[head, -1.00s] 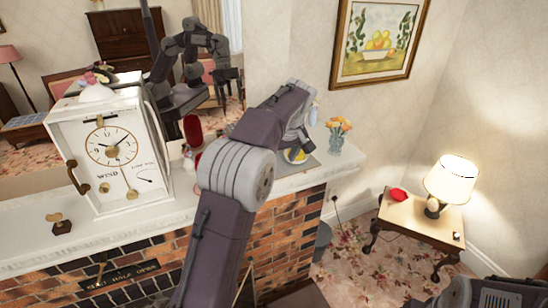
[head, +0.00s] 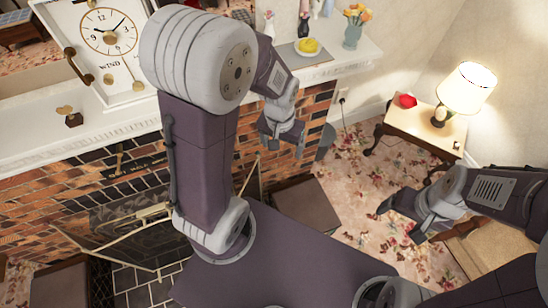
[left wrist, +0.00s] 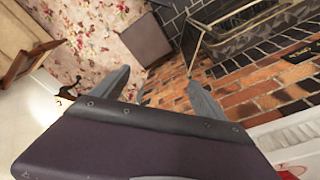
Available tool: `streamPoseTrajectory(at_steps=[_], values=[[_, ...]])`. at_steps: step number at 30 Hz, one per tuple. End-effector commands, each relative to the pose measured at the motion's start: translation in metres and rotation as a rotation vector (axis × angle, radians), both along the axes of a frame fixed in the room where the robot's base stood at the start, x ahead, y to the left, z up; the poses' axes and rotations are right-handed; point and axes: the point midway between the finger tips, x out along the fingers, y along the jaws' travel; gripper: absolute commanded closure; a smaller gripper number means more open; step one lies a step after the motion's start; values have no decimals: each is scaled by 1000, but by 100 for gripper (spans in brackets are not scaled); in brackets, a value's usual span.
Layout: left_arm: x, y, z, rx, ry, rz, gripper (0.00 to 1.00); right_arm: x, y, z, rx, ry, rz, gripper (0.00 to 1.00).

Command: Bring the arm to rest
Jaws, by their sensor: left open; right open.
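My left arm rises from my base in the middle of the head view and bends over at a large grey joint. Its gripper (head: 285,142) hangs in front of the brick fireplace, below the mantel edge, open and empty. In the left wrist view the two fingers (left wrist: 161,90) stand apart with brick and carpet showing beyond them. My right gripper (head: 402,220) is at the right of the head view, low over the carpet, open with nothing visible in it. Part of the mantel is hidden behind my left arm.
The white mantel (head: 130,118) carries a white clock (head: 107,45), a small winding key (head: 69,116), a grey mat (head: 290,55) with a yellow item (head: 309,45), and a flower vase (head: 353,32). A side table (head: 420,122) bears a lit lamp (head: 465,88). A fire screen (head: 130,235) stands at the hearth.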

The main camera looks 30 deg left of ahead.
Motion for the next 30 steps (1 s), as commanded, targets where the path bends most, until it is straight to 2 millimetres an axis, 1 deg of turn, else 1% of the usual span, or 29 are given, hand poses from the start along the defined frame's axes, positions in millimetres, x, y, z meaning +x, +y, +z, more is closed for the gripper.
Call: streamPoseTrajectory(at_steps=[1, 3, 10, 12, 14, 16, 17, 18, 20, 21, 24, 26, 27, 28, 30], values=[[-10, -1, -5, -2, 5, -18, 17, 0, 0, 0, 0, 0, 0, 17], [-16, -2, -8, -3, 5, -34, 17, 0, 0, 0, 0, 0, 0, 17], [-16, -2, -9, -3, 5, -36, 17, 0, 0, 0, 0, 0, 0, 17], [-16, -2, -15, -3, 6, -36, 17, 0, 0, -7, 0, 0, 0, 17], [-16, -2, -28, -2, 7, -35, 17, 1, 0, -19, 0, 0, 0, 17], [-16, -2, -52, -2, 9, -35, 17, 2, 0, -43, 0, 0, 0, 17], [-16, -2, -64, -2, 10, -35, 17, 2, 0, -55, 0, 0, 0, 17], [-16, -2, -82, -2, 11, -35, 17, 2, 0, -73, 0, 0, 0, 17], [-16, -2, -111, -2, 13, -35, 17, 3, 0, -101, 0, 0, 0, 17], [-16, -2, -129, -2, 14, -35, 17, 4, 0, -119, 0, 1, 0, 17], [-17, -2, -162, -2, 18, -35, 17, 5, 0, -151, 0, 1, 0, 17], [-17, -2, -167, -3, 19, -35, 17, 5, 0, -156, 0, 1, 0, 17], [-18, -2, -165, -2, 20, -35, 17, 5, 0, -154, 0, 1, 0, 17], [-18, -2, -163, -2, 20, -35, 17, 5, 0, -151, 0, 0, 0, 13], [-18, -2, -158, -2, 21, -35, 17, 5, 0, -147, 0, 0, 0, 13]])
